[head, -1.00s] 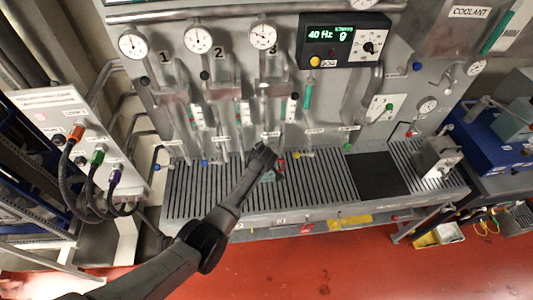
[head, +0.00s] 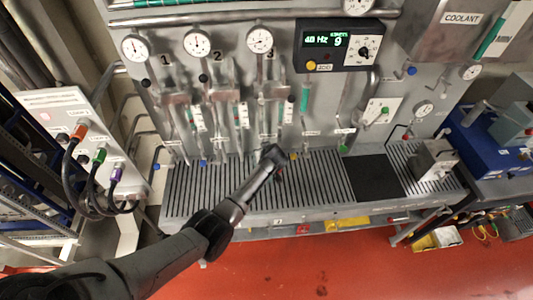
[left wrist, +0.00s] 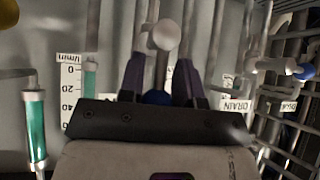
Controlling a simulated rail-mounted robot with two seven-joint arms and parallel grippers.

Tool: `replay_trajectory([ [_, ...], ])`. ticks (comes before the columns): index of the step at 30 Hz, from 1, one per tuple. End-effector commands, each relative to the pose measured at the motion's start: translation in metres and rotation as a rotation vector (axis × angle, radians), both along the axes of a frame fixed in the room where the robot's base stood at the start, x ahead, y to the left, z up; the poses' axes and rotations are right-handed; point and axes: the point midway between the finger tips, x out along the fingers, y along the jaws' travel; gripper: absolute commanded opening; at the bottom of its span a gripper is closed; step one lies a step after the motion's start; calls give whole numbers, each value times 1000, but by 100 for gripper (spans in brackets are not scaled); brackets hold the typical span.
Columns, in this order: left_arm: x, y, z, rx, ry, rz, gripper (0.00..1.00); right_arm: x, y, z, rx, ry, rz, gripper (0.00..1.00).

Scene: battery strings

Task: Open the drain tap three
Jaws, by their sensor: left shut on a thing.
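My left gripper (head: 275,153) is at the foot of the third gauge column, just above the slotted drain grate (head: 205,195). In the left wrist view my left gripper's two dark purple fingers (left wrist: 158,78) are shut around a small blue part (left wrist: 157,97), which looks like a tap handle. The gripper body hides most of it, so its angle cannot be told. A DRAIN label (left wrist: 235,103) shows upside down beside the fingers. Another tap with a blue tip (left wrist: 305,71) is at the right of that view. My right gripper is not in view.
Pressure gauges (head: 260,40) and vertical pipes line the panel above. A control box (head: 340,46) reads 40 Hz. A green-filled flow tube (left wrist: 36,125) and a scale (left wrist: 70,90) stand left of the fingers in the wrist view. A black mat (head: 380,178) lies right of the gripper.

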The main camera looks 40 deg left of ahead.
Motion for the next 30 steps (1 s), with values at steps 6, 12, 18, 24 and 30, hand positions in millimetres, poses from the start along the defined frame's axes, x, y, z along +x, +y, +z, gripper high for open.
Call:
replay_trajectory([
  [6,0,-1,-1,1,1,-3,36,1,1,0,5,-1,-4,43],
  [12,0,-1,-1,0,1,-2,37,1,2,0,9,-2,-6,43],
  [18,-1,-4,3,0,-2,-2,37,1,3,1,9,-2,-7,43],
  [24,-10,-16,18,-1,-3,-2,37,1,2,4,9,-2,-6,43],
  [30,-24,-36,41,-2,-3,-2,37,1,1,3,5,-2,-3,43],
])
